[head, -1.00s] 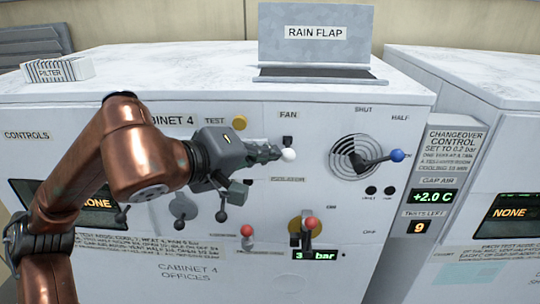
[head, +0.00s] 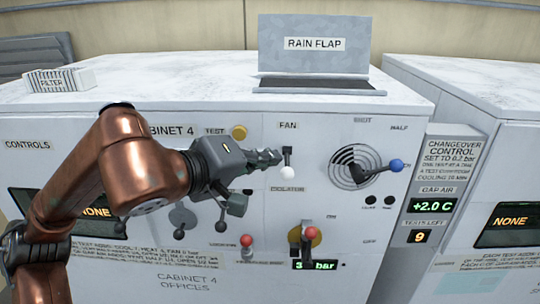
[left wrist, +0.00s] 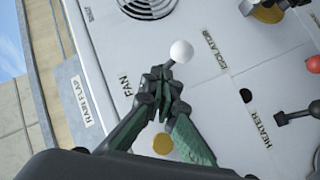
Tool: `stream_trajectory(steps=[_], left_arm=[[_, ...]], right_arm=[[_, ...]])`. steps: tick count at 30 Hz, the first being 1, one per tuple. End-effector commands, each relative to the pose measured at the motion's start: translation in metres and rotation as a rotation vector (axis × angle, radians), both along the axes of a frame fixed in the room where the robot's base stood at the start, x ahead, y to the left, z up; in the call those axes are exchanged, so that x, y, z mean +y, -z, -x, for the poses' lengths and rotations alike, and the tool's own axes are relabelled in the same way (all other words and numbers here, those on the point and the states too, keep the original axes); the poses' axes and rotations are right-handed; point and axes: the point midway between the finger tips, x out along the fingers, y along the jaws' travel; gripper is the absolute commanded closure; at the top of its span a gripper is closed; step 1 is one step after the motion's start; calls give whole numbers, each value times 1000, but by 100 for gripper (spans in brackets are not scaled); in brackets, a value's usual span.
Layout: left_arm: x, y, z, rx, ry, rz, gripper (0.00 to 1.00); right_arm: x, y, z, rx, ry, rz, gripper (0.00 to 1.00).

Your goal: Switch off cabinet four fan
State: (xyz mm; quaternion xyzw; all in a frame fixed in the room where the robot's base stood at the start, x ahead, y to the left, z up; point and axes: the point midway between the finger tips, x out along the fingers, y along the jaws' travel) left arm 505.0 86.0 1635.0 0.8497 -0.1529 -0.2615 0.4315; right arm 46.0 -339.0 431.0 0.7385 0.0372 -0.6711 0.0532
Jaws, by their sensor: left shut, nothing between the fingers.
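The fan switch on cabinet four is a short dark lever with a white ball knob (head: 287,173), below the FAN label (head: 288,125). Its knob hangs down from the pivot. My left gripper (head: 277,157) is shut and empty, its tips just left of the lever and slightly above the knob. In the left wrist view the closed fingertips (left wrist: 165,76) are close to the white knob (left wrist: 181,51); I cannot tell whether they touch. Cabinet four (head: 345,260) has a white front panel. My right gripper is not in view.
A blue-knobbed lever (head: 396,166) sits by the round vent to the right. Red-knobbed levers (head: 311,233) (head: 247,240) are below, and a yellow button (head: 239,132) is at upper left. The rain flap (head: 314,44) stands on top.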

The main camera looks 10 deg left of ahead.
Motion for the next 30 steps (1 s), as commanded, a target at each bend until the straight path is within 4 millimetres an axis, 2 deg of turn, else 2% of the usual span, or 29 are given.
stream_trajectory(steps=[8, 14, 18, 24, 30], left_arm=[[5, -5, 1, 0, -1, 1, 100], [30, -26, 5, 1, 2, 1, 100], [45, -27, 34, -4, 5, 0, 100], [63, -35, 68, -2, 9, 1, 100], [73, -40, 87, 0, 11, -1, 100]], right_arm=[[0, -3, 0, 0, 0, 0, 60], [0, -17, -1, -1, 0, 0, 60], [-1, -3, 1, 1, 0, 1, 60], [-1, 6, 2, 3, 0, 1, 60], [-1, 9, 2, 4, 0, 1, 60]])
